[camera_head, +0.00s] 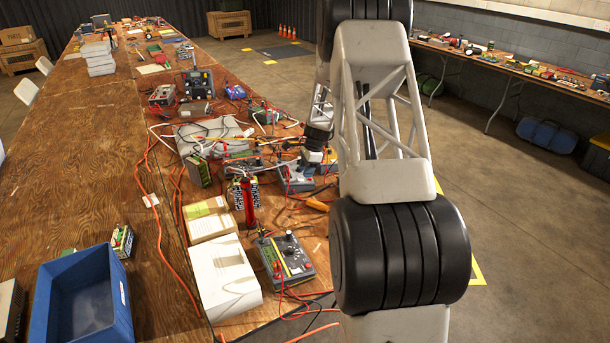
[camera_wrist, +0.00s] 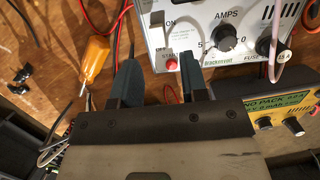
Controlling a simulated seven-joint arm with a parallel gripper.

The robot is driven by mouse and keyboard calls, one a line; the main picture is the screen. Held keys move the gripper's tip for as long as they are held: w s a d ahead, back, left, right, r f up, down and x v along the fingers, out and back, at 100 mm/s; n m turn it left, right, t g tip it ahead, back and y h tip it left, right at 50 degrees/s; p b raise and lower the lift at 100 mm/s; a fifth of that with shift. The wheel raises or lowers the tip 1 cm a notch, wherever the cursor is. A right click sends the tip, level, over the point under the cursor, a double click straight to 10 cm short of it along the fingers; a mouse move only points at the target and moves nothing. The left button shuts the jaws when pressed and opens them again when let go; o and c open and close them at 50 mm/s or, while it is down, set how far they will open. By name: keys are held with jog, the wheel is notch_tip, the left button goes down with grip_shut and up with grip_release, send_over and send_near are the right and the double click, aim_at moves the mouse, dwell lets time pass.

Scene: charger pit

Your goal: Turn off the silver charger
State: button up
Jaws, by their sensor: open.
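The silver charger (camera_wrist: 240,25) fills the top right of the wrist view. Its face has a black AMPS knob (camera_wrist: 223,37), an ON mark, a pale switch piece and a small red knob (camera_wrist: 171,64) low on its left side. I cannot tell the switch's setting. My gripper (camera_wrist: 158,72) is open, its two dark fingers apart. The right fingertip is beside the red knob, close to the charger's lower edge; I cannot tell whether it touches. In the head view, my gripper (camera_head: 313,160) is over a grey charger (camera_head: 297,179), partly hidden by my arm and cables.
A yellow pack meter (camera_wrist: 262,112) stands right of the fingers, with a pale cable (camera_wrist: 273,45) nearby. An orange-handled tool (camera_wrist: 96,62) lies left of them. Red and black leads cross the bench. A blue bin (camera_head: 125,295) and white box (camera_head: 222,275) stand nearer.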

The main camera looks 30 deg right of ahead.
aim_at(309, 181)
jog(key=shift+v, duration=2.35)
jog(key=s+a+r+n+h, duration=0.2)
jog(key=s+a+r+n, duration=0.8)
jog(key=s+a+r, duration=1.1)
jog(key=s+a+r+n, duration=0.1)
jog(key=s+a+n, duration=0.2)
jog(key=s, duration=0.7)
jog(key=s+a+r+n+t, duration=0.1)
jog(key=s+a+n, duration=0.3)
jog(key=s, duration=0.6)
jog(key=s+a+r+n+h, duration=0.1)
jog(key=s+a+r+n, duration=0.1)
jog(key=s+a, duration=0.5)
jog(key=s+n, duration=0.1)
jog(key=s, duration=0.2)
jog(key=shift+a+n+t, duration=0.2)
jog(key=shift+n+t, duration=0.1)
jog(key=shift+t, duration=0.1)
